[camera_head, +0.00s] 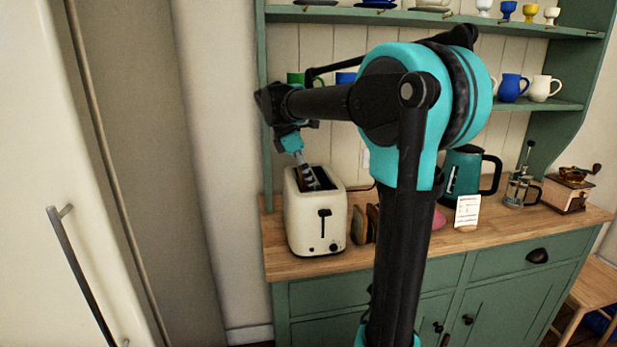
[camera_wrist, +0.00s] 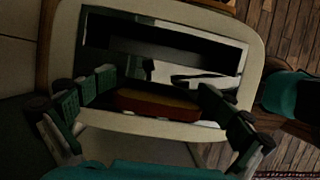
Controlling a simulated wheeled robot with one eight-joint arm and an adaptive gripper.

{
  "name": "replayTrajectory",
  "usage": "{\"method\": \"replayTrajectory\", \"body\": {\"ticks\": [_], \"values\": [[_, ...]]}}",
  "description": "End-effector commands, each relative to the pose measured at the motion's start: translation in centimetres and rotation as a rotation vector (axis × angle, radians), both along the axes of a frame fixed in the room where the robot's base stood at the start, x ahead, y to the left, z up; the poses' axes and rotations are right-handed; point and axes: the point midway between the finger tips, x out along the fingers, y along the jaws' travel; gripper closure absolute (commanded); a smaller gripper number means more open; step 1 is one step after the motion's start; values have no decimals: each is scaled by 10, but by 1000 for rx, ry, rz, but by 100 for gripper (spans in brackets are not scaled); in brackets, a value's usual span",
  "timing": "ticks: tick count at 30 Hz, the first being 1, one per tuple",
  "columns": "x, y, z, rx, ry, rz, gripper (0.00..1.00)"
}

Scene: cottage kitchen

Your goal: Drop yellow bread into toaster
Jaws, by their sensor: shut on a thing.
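The cream toaster (camera_head: 318,228) stands on the wooden counter with its slots facing up. Its cream rim (camera_wrist: 190,17) fills much of the wrist view around a dark opening. My gripper (camera_head: 308,180) points down at the toaster's top, its fingertips at the slots. In the wrist view, the yellow bread (camera_wrist: 157,104), with a brown-red crust, sits between the two fingers of my gripper (camera_wrist: 157,85). The fingers are shut on its two ends. The bread is at the near slot, within the opening's outline; how deep it sits is unclear.
Brown bread slices (camera_head: 359,225) stand right of the toaster. A teal kettle (camera_head: 466,178), a white card (camera_head: 467,211), a French press (camera_head: 519,188) and a coffee grinder (camera_head: 567,190) stand farther right. Green shelves (camera_head: 545,104) with mugs hang above. My arm hides part of the counter.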

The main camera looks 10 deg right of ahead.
Motion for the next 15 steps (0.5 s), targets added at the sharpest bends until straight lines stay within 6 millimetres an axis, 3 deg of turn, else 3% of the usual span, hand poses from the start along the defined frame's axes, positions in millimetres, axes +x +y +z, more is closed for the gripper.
{"method": "replayTrajectory", "body": {"ticks": [1, 2, 10, 15], "values": [[0, 1, -1, 3, 0, 1, 10], [0, 1, -1, 3, 0, 1, 0], [0, 3, 4, 3, 0, 1, 0], [0, 12, 26, 2, 1, 2, 0]]}}
